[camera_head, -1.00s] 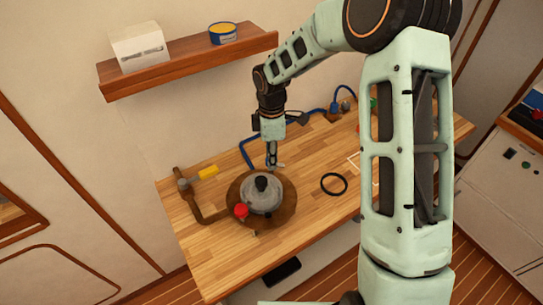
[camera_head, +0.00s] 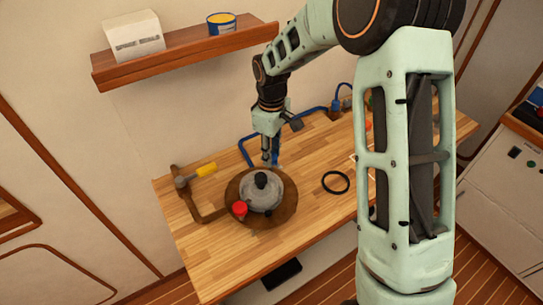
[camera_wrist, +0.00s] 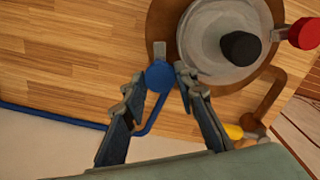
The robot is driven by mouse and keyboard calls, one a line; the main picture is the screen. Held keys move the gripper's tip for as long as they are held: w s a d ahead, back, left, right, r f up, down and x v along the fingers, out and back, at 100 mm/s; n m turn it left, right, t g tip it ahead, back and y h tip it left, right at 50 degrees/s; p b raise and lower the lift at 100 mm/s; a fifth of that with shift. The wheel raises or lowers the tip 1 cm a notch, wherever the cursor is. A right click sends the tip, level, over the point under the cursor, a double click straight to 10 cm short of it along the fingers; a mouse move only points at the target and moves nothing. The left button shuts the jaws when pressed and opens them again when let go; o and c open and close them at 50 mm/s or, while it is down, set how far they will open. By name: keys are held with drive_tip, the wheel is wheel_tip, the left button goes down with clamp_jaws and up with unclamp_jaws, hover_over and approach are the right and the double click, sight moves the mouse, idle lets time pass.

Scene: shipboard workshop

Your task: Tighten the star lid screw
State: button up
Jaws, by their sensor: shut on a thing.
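A round grey metal pot with a lid (camera_head: 250,195) sits on a round dark wooden base on the bench. A black knob (camera_head: 261,180) stands on its lid; it also shows in the wrist view (camera_wrist: 240,48). A red knob (camera_head: 239,208) is at the pot's front left side; it also shows in the wrist view (camera_wrist: 304,33). My gripper (camera_head: 271,162) points down at the pot's rear edge. In the wrist view, my gripper (camera_wrist: 168,78) is shut on a blue round knob (camera_wrist: 159,76) beside a small metal tab at the rim. The knob's star shape is not discernible.
A blue hose (camera_head: 245,152) runs along the bench's back. A black ring (camera_head: 335,182) lies to the right. A shelf (camera_head: 180,55) holds a white box and a tin.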

drive_tip(key=m+b, duration=0.2)
drive_tip(key=m, duration=0.4)
drive_tip(key=m+b, duration=0.1)
drive_tip(key=m, duration=0.5)
drive_tip(key=shift+m, duration=0.4)
idle(0.3)
drive_tip(key=o, duration=1.2)
drive_tip(key=shift+c, duration=0.2)
wheel_tip(320, 180, up, 12)
drive_tip(key=shift+s, duration=0.1)
